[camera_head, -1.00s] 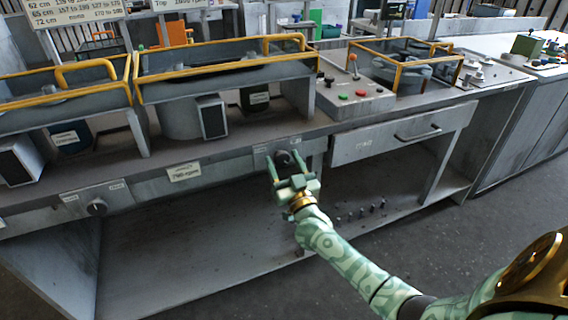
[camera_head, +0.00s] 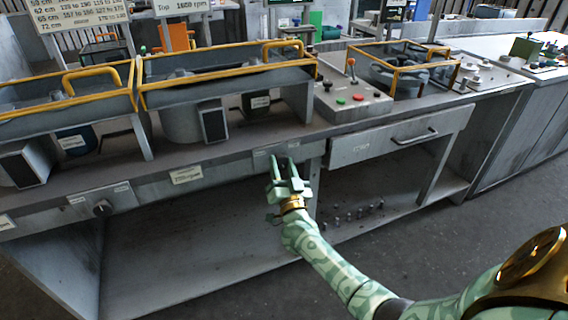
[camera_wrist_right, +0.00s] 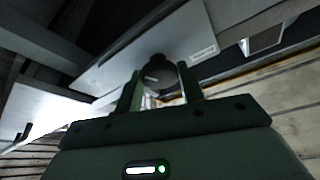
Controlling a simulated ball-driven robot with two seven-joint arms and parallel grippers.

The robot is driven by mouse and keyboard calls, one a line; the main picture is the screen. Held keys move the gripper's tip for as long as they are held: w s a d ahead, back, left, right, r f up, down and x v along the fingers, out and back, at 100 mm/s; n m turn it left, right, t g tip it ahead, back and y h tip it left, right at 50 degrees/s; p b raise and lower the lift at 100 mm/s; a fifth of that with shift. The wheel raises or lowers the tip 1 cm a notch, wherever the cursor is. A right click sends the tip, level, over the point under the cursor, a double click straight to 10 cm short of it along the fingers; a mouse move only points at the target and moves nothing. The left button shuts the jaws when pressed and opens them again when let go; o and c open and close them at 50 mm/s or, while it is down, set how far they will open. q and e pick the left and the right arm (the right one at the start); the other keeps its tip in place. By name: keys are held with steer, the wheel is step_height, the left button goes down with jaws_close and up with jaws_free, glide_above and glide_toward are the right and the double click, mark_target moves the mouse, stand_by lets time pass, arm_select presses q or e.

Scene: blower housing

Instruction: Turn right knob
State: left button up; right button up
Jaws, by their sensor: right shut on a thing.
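The right knob (camera_wrist_right: 158,72) is a dark round knob on the grey front panel under the bench top. In the right wrist view it sits between the two fingers of my right gripper (camera_head: 282,162). The gripper is shut on it, with one green finger on each side. In the head view the fingers point up at the panel and largely hide the knob. My left gripper is not in view.
A second dark knob (camera_head: 102,208) is on the panel farther left, with a label (camera_head: 186,175) between the two. A drawer (camera_head: 395,140) is at the right. Yellow-railed machines stand on the bench top. The lower shelf (camera_head: 200,250) below the gripper is mostly bare.

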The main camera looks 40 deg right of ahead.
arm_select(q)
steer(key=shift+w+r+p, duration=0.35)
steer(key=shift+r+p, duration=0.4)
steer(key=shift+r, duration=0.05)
arm_select(e)
steer(key=shift+a+m+g+h, duration=0.1)
steer(key=shift+m+g+h, duration=0.3)
steer(key=shift+m, duration=0.65)
steer(key=shift+m+g+h, duration=0.3)
steer(key=shift+m+h, duration=0.1)
steer(key=shift+m, duration=0.65)
steer(key=o, duration=1)
steer(key=shift+c, duration=0.2)
arm_select(q)
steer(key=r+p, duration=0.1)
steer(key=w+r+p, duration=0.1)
steer(key=p, duration=0.1)
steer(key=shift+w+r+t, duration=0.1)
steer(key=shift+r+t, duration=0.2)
arm_select(e)
steer(key=v, duration=1.6)
steer(key=shift+s, duration=0.2)
